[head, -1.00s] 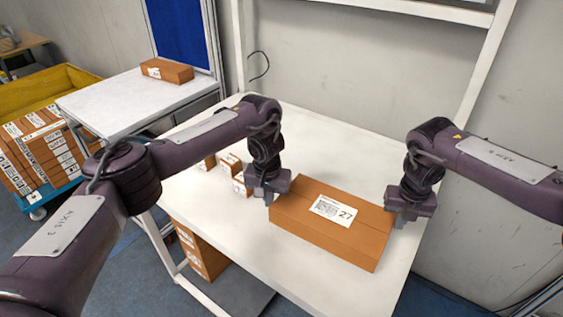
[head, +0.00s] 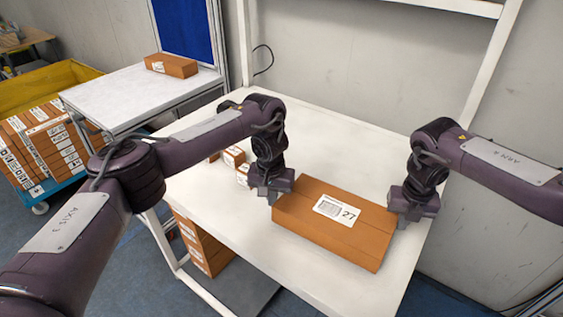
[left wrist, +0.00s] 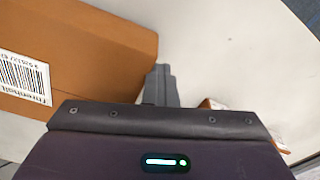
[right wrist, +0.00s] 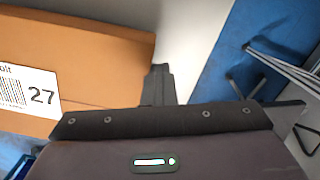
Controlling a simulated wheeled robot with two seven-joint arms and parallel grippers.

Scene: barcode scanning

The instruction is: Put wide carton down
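The wide carton (head: 310,229) is a long brown box with a white "27" label on top, at the front of the white table. It lies level between my grippers; I cannot tell whether it fully rests on the table. My left gripper (head: 270,198) is at its left end and my right gripper (head: 402,218) at its right end. In the left wrist view the shut fingers (left wrist: 161,85) are against or very close to the carton's end (left wrist: 90,45). In the right wrist view the shut fingers (right wrist: 159,85) are likewise at its other end (right wrist: 95,60).
Several small boxes (head: 234,157) stand on the table (head: 345,160) behind my left gripper. More cartons (head: 203,245) are stacked below it. A side table (head: 130,95) holds a brown box (head: 171,65).

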